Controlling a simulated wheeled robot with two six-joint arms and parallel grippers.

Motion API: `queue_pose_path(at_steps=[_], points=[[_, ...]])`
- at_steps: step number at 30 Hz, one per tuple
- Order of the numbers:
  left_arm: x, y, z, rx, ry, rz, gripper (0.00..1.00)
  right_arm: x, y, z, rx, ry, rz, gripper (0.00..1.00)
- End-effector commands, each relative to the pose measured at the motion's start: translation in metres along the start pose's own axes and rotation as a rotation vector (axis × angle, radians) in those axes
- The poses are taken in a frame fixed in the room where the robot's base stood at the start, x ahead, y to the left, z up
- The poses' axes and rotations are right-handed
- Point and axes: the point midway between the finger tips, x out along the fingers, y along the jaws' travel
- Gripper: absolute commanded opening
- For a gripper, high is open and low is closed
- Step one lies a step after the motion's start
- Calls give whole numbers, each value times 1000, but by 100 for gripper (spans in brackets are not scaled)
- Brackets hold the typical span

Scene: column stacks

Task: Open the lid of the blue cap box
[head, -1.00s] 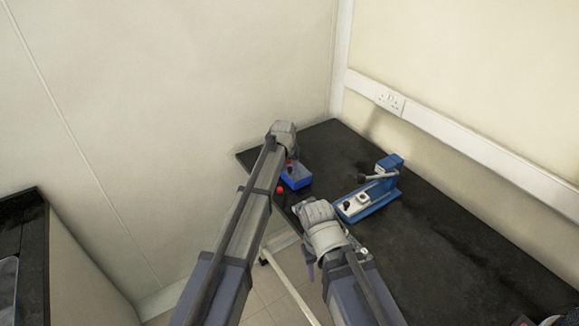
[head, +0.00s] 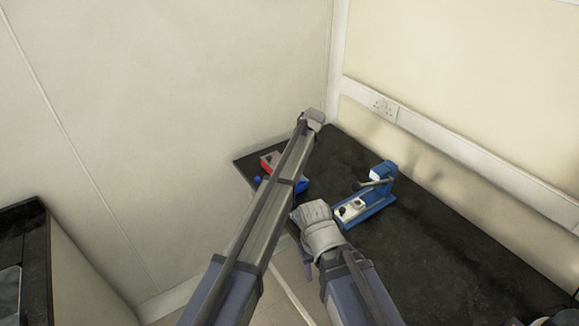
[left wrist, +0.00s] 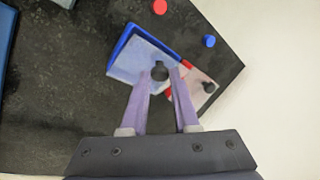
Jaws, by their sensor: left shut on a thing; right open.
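The blue cap box (left wrist: 122,58) lies under my left gripper in the left wrist view, with a pale grey lid (left wrist: 140,58) that has a black knob (left wrist: 159,71). My left gripper (left wrist: 163,75) is shut on the knob, between its purple fingers. I cannot tell whether the lid is raised. In the head view the blue box (head: 303,186) shows only partly behind my left arm, and my left fingers are hidden. My right gripper (head: 317,213) is open and empty at the table's front edge, its fingertips mostly hidden.
A red box (left wrist: 205,86) with a black knob stands close beside the blue one. A red cap (left wrist: 160,7) and a blue cap (left wrist: 209,41) lie near the table edge. A blue lever press (head: 368,204) stands right of my right gripper. The table (head: 440,240) is clear farther right.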

Motion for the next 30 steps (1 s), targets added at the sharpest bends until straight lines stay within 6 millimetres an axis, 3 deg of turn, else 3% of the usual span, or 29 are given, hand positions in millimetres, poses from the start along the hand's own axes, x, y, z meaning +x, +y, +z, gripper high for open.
queue_pose_path(at_steps=[9, 26, 27, 30], points=[[-7, 6, -9, 35, -94, -82, 0, 1, 0, 0, 0, 0, 0, 50], [-9, 6, -9, 44, -113, -100, 0, 1, 0, 0, 0, 0, 0, 50], [-9, 6, -9, 44, -113, -100, 32, 1, 0, 0, 0, 0, 0, 50], [-9, 6, -10, 44, -113, -101, 43, 1, 0, 0, 0, 0, 0, 50]])
